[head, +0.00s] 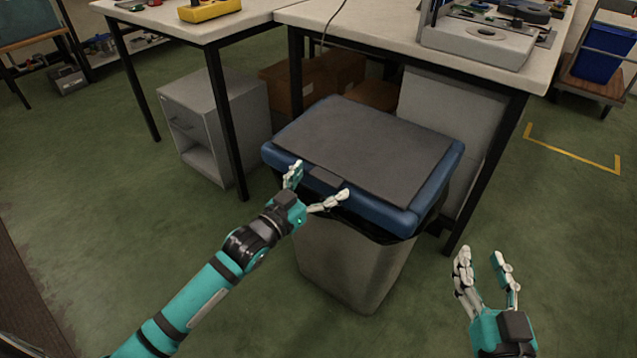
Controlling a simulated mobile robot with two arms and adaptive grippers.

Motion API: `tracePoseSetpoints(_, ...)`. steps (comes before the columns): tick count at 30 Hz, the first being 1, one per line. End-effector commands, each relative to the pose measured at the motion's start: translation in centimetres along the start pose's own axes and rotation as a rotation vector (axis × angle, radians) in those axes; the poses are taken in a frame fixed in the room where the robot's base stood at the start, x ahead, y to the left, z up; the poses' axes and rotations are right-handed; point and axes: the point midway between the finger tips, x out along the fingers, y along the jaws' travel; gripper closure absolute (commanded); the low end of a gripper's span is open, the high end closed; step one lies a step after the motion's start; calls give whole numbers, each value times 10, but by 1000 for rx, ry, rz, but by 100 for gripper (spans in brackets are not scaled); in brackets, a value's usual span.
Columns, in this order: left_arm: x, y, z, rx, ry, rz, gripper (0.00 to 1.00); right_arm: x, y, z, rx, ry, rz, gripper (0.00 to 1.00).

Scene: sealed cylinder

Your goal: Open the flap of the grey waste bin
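The grey waste bin (350,262) stands on the floor in front of the workbench, with a blue rim (385,215) and the edge of a black liner below it. Its dark grey flap (365,145) lies flat and closed on top. My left gripper (318,187) is at the bin's near rim, fingers spread open, with a small dark tab of the flap between or just behind them. Whether the fingers touch the bin I cannot tell. My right gripper (486,265) is open and empty, to the right of the bin and apart from it.
A workbench (320,16) with black legs stands behind the bin, with equipment on its top. A grey cabinet (215,120) and brown boxes (310,80) are under it. A blue crate (603,52) sits on a wooden stand at the far right. The green floor in front is clear.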

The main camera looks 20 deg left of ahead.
Motion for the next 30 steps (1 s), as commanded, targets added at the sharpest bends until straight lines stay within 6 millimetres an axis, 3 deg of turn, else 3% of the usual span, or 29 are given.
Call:
tracePoseSetpoints(2,0,0,0,0,0,0,16,0,0,0,0,0,0,60)
tracePoseSetpoints(18,0,0,0,0,0,0,85,0,0,0,0,0,0,60)
tracePoseSetpoints(24,0,0,-2,0,-3,0,85,0,0,1,0,-21,1,60)
tracePoseSetpoints(30,0,0,-10,0,-20,0,85,-6,6,34,-3,-206,13,60)
